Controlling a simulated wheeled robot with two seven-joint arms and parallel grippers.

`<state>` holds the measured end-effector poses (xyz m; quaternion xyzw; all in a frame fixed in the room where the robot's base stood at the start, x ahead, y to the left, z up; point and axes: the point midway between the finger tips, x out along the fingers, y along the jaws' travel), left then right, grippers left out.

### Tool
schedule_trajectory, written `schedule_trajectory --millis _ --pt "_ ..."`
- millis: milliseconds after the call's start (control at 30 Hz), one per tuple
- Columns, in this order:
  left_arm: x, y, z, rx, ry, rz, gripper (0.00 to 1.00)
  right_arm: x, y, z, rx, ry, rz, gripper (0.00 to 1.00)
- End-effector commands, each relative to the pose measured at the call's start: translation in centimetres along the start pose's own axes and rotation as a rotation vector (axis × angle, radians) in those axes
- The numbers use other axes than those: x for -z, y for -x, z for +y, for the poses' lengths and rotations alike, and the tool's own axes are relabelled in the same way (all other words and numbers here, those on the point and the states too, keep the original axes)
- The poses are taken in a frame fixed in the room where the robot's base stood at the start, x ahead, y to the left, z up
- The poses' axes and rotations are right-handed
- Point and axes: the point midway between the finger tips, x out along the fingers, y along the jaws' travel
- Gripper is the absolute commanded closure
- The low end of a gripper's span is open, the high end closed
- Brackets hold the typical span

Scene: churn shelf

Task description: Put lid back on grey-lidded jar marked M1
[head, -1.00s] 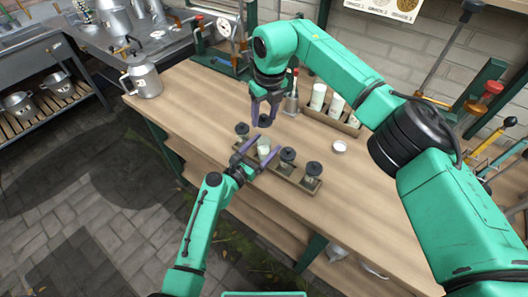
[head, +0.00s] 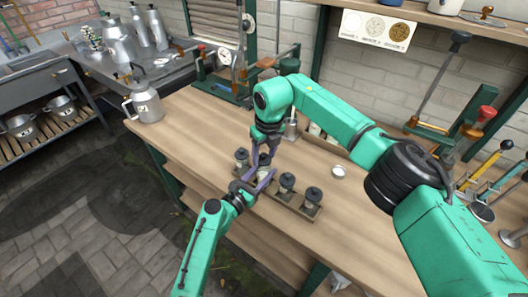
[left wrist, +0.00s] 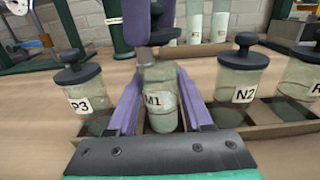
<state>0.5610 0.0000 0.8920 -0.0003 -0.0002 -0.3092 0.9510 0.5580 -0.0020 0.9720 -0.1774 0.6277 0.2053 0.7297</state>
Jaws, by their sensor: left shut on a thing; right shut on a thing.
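The jar marked M1 (left wrist: 161,100) is a pale glass jar standing in a wooden rack among other jars. My left gripper (left wrist: 160,108) is shut around its sides; in the head view this gripper (head: 256,180) reaches in from the lower left. My right gripper (head: 264,146) comes down from above, shut on a dark grey lid (left wrist: 160,38). The jar is mostly hidden by the grippers in the head view.
Dark-lidded jars P3 (left wrist: 84,98) and N2 (left wrist: 238,90) flank M1 closely in the rack (head: 302,208). A small white dish (head: 338,171) lies right on the workbench. A metal can (head: 145,102) stands at the left end. Bare bench (head: 195,115) lies between.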

Motion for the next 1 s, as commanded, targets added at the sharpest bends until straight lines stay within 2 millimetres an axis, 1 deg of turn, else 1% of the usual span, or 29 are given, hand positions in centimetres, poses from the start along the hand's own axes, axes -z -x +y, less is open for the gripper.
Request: schedule_trajectory --millis 300,600,1000 --pt "0.1 0.0 0.0 0.001 0.001 0.002 1.0 0.0 -0.1 0.0 0.0 0.0 0.0 0.94" --pt "0.1 0.0 0.0 0.001 0.001 0.002 1.0 0.2 -1.7 0.1 -0.001 0.001 0.001 0.94" --pt "0.1 0.0 0.0 0.001 0.001 0.002 1.0 0.2 -1.7 0.0 0.0 0.001 0.0 0.94"
